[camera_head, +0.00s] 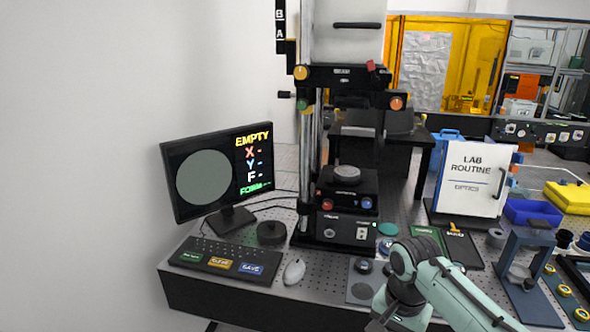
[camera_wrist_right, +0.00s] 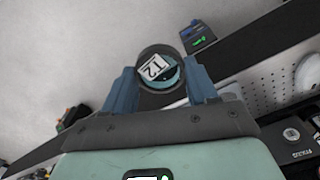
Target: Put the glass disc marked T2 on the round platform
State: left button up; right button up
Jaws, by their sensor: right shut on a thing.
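The glass disc marked T2 (camera_wrist_right: 168,76) shows in the right wrist view, with a dark round rim and a white label. My right gripper (camera_wrist_right: 161,82) is shut on it, with a blue finger on each side. In the head view my right arm comes in at the bottom, and the disc cannot be made out there. The round platform (camera_head: 347,172) is a grey disc shape on top of the black instrument stage, beyond my right arm. It looks bare. My left gripper is not in view.
A monitor (camera_head: 215,172) reading "EMPTY" stands left of the instrument, with a keyboard (camera_head: 225,259) and mouse (camera_head: 294,271) in front. A black round puck (camera_head: 271,232) sits beside the instrument base (camera_head: 345,230). A "LAB ROUTINE" board (camera_head: 471,178) and a blue-grey stand (camera_head: 525,265) are on the right.

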notch_tip(320, 180, down, 23)
jog(key=w+a+n+p, duration=0.1)
jog(key=w+n, duration=0.1)
jog(key=n, duration=0.5)
jog(key=shift+a+r+n+p, duration=0.15)
jog(key=shift+a+n+p, duration=0.1)
jog(key=shift+n+p, duration=0.1)
